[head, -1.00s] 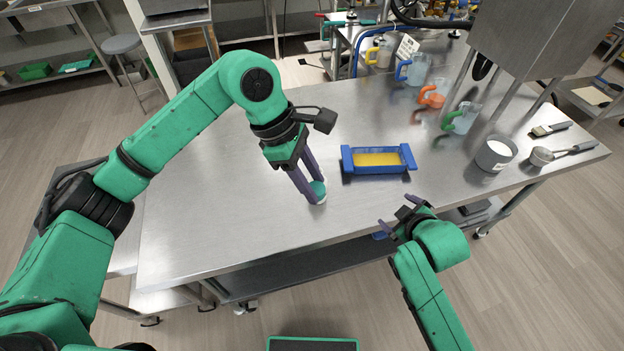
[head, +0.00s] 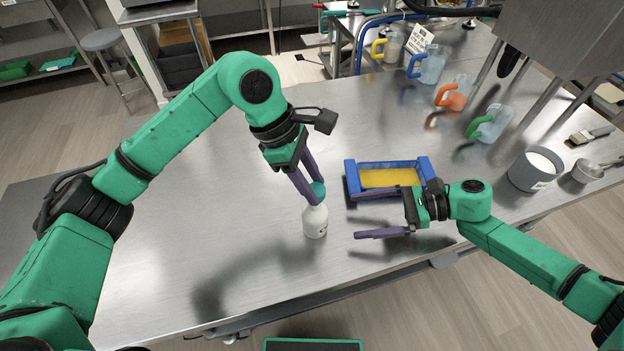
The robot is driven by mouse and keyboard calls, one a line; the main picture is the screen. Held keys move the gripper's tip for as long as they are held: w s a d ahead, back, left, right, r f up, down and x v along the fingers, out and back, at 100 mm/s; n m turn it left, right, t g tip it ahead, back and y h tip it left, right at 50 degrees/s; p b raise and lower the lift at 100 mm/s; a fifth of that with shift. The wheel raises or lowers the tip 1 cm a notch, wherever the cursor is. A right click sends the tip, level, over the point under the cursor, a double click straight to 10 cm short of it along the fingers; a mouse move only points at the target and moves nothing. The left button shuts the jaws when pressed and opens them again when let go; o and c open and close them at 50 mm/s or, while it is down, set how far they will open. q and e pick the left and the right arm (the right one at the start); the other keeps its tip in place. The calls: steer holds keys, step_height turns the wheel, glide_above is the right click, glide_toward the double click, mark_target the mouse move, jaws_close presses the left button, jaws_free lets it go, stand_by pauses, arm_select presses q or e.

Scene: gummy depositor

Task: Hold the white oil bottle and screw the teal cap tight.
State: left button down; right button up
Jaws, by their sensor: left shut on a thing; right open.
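The white oil bottle (head: 315,222) stands upright on the steel table, just in front of the blue tray's left end. The teal cap (head: 318,189) is at the bottle's top. My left gripper (head: 314,193) comes down from above and is shut on the teal cap, over the bottle's mouth. I cannot tell how the cap sits on the thread. My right gripper (head: 384,234) is open and empty to the right of the bottle, apart from it, with its fingers pointing left toward it.
A blue tray (head: 352,181) with yellow contents lies behind my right gripper. Jugs with blue (head: 427,65), orange (head: 455,95) and green (head: 489,124) handles stand at the back right, near a pot (head: 533,170) of white contents. The table left of the bottle is clear.

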mark_target(320, 221)
arm_select(q)
steer(key=shift+s+r, duration=0.1)
steer(key=shift+r, duration=0.1)
arm_select(e)
steer(key=shift+s+a, duration=0.1)
steer(key=shift+a, duration=0.25)
arm_select(q)
steer(key=shift+s+r+p, duration=0.3)
steer(key=shift+r+p, duration=0.3)
steer(key=shift+p, duration=0.1)
arm_select(e)
steer(key=x, duration=0.4)
steer(key=shift+s+a+r, duration=0.2)
steer(key=shift+s+r, duration=0.05)
arm_select(q)
steer(key=shift+w+f+b, duration=0.2)
steer(key=shift+f+b, duration=0.8)
steer(key=shift+f, duration=0.1)
arm_select(e)
steer(key=x, duration=0.4)
steer(key=shift+w+f, duration=0.15)
steer(key=shift+f, duration=0.25)
arm_select(q)
steer(key=shift+f, duration=0.1)
arm_select(e)
steer(key=shift+a, duration=0.45)
jaws_close()
